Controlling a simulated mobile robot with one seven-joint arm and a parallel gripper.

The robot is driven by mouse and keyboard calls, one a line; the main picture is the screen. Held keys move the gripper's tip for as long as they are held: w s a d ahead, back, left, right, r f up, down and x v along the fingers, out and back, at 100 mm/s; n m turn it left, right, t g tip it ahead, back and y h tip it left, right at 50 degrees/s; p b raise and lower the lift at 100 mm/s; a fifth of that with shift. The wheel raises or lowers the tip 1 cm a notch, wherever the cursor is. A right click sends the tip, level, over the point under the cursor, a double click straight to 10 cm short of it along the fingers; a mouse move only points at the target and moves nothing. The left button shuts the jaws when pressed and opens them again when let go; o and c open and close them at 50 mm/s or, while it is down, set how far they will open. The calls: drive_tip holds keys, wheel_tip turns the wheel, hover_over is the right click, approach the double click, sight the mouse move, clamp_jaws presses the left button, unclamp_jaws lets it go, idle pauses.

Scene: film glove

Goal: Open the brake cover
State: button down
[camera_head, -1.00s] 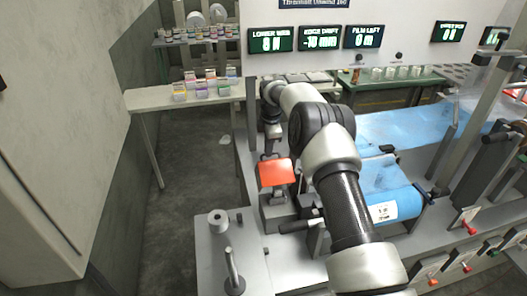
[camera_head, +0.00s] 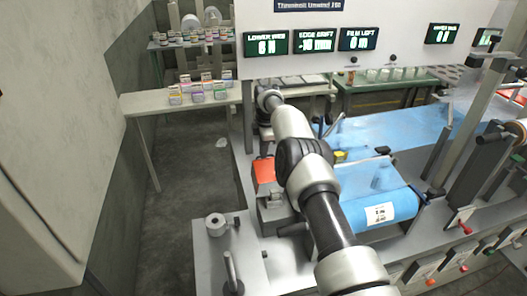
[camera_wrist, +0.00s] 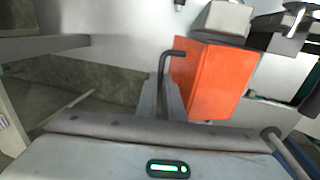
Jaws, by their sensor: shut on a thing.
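The brake cover, an orange-red block-like cover (camera_head: 264,171), sits on the machine's left side in the head view, partly behind my arm. In the wrist view the orange cover (camera_wrist: 213,80) fills the upper right. A dark bent handle (camera_wrist: 174,53) runs from its upper left edge down to my fingers. My gripper (camera_wrist: 162,88) is shut on this handle beside the cover. In the head view my fingers are hard to make out behind my arm. I cannot tell how far the cover is tilted.
A blue film roll (camera_head: 380,206) lies right of my arm, with blue film (camera_head: 390,135) behind it. A metal cylinder (camera_head: 215,225) and a post (camera_head: 231,270) stand on the near left panel. A white side table (camera_head: 150,102) with small boxes stands at the left. The floor between is clear.

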drive_tip(key=shift+w+a+r, duration=0.15)
drive_tip(key=shift+w+r, duration=0.2)
drive_tip(key=shift+r, duration=0.25)
drive_tip(key=c, duration=1.9)
unclamp_jaws()
drive_tip(key=shift+c, duration=0.2)
drive_tip(key=shift+o, duration=0.2)
drive_tip(key=shift+s+f, duration=0.15)
drive_tip(key=shift+f, duration=0.1)
drive_tip(key=s+r, duration=0.3)
drive_tip(key=r, duration=1.4)
drive_tip(key=shift+s+d, duration=0.2)
drive_tip(key=shift+d, duration=0.2)
drive_tip(key=shift+c, duration=0.4)
